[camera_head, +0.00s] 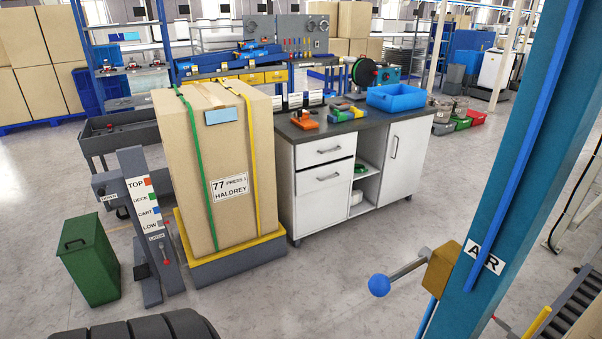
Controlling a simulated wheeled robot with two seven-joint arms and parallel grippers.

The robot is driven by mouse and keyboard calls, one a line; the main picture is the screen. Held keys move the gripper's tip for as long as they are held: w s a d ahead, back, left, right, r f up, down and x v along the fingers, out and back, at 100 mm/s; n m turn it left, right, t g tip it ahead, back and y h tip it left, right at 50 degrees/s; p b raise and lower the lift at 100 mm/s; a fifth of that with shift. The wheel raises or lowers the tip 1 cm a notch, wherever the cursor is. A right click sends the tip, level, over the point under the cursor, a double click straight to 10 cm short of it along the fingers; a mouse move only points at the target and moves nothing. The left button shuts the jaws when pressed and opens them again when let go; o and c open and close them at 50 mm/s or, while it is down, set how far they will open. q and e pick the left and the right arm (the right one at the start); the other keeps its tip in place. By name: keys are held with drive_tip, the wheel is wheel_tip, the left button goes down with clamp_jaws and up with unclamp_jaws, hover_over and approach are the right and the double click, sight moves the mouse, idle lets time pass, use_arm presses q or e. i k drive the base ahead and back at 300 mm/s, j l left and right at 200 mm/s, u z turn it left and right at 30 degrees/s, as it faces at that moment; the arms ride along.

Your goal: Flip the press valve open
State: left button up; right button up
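The valve (440,268) is a brass-coloured block on the blue post (510,190) at the right. Its grey lever (408,270) points left and slopes slightly down, ending in a blue ball knob (379,285). A white label (486,258) beside the valve shows an A and an R, with a blue pipe running over its middle. Neither of my grippers is in view, and nothing touches the lever. The frame does not show whether the valve is open or shut.
A strapped carton (228,160) marked "77 PRESS 1 HALDREY" stands on a low base left of centre. A green bin (90,262) is at the left. The floor (320,285) left of the knob is clear.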

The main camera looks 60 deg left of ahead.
sight(379, 284)
drive_tip(key=k+j+u, duration=0.1)
drive_tip(key=u, duration=0.35)
drive_tip(key=j+u, duration=0.25)
drive_tip(key=u, duration=0.2)
